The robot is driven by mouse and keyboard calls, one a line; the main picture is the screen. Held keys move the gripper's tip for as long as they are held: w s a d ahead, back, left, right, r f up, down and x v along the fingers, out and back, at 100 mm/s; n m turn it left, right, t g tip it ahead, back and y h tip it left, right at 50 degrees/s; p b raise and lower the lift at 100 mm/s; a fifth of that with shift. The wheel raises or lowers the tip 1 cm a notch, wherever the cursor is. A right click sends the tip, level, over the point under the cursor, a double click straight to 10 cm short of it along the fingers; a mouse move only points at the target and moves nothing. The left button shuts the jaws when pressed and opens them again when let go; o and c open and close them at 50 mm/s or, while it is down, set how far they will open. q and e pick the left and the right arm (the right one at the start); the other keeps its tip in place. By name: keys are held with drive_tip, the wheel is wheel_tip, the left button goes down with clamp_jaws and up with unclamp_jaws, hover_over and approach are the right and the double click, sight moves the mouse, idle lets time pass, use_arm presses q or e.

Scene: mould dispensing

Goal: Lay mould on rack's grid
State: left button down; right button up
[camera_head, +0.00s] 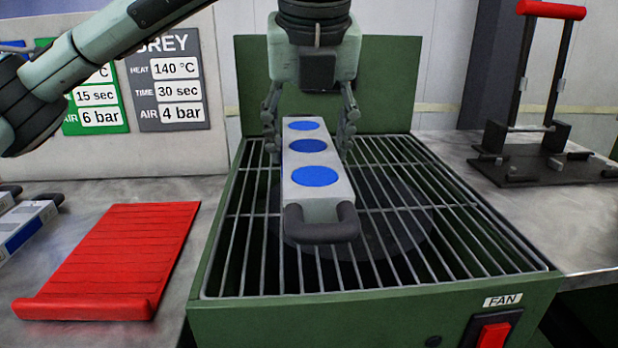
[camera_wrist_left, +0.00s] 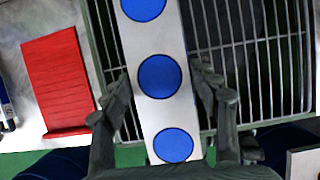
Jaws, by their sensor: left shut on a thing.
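The mould (camera_head: 317,172) is a long light-grey bar with blue discs on top and a dark loop handle at its near end. My left gripper (camera_head: 311,125) points down with its fingers on both sides of the mould's far part and is shut on it. In the left wrist view the mould (camera_wrist_left: 182,60) runs between the fingers of the gripper (camera_wrist_left: 163,100). The rack's grid (camera_head: 240,255) of metal bars lies under the mould, on a green box. I cannot tell whether the mould touches the bars. My right gripper is not in view.
A red ribbed mat (camera_head: 115,255) lies left of the rack, with other moulds (camera_head: 25,230) at the far left. A black stand with a red handle (camera_head: 545,90) is at the right. A green panel (camera_head: 400,90) rises behind the grid. The grid's right side is clear.

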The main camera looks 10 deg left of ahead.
use_arm(q)
drive_tip(key=w+f, duration=0.1)
drive_tip(key=w, duration=0.1)
drive_tip(key=w+a+f, duration=0.1)
drive_tip(key=w, duration=0.1)
drive_tip(key=w+a+f, duration=0.1)
drive_tip(key=w, duration=0.1)
drive_tip(key=shift+w+a+f, duration=0.15)
drive_tip(key=shift+w+f, duration=0.15)
drive_tip(key=shift+f, duration=0.1)
drive_tip(key=shift+w+f, duration=0.15)
drive_tip(key=shift+f, duration=0.15)
wheel_tip(320, 180, down, 3)
drive_tip(key=shift+a+r+p, duration=0.1)
drive_tip(key=shift+p, duration=0.25)
drive_tip(key=shift+f, duration=0.45)
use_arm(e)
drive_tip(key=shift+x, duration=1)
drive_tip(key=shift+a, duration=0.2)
use_arm(q)
drive_tip(key=shift+f, duration=0.1)
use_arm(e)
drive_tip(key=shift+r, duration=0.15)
